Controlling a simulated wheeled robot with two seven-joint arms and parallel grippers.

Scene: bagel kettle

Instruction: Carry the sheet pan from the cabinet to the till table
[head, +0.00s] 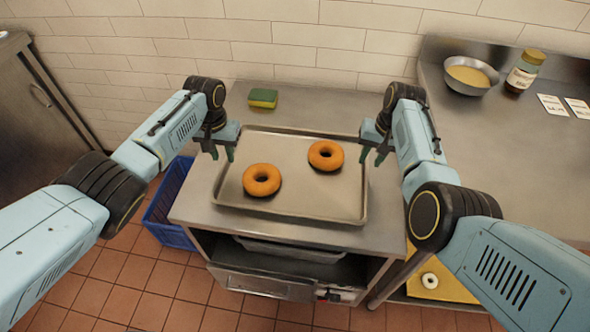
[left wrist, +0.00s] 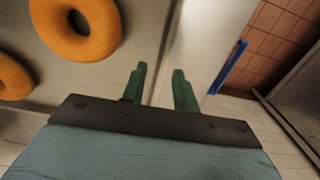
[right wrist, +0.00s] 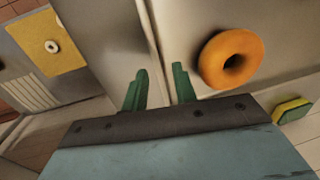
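The grey sheet pan (head: 295,208) lies flat on the steel cabinet top (head: 195,205). Two orange-brown bagels rest in it, a front left one (head: 262,180) and a back right one (head: 325,156). My left gripper (head: 222,154) is at the pan's left rim, fingers pointing down. In the left wrist view its green fingers (left wrist: 158,88) are apart, with the rim line running between them. My right gripper (head: 371,157) is at the right rim. In the right wrist view its fingers (right wrist: 160,88) are also apart, one on each side of the rim line. Contact cannot be told.
A green-yellow sponge (head: 263,98) lies behind the pan near the tiled wall. A steel counter (head: 500,150) on the right holds a bowl (head: 468,76), a jar (head: 524,72) and cards (head: 562,106). A blue crate (head: 168,205) stands on the floor at left.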

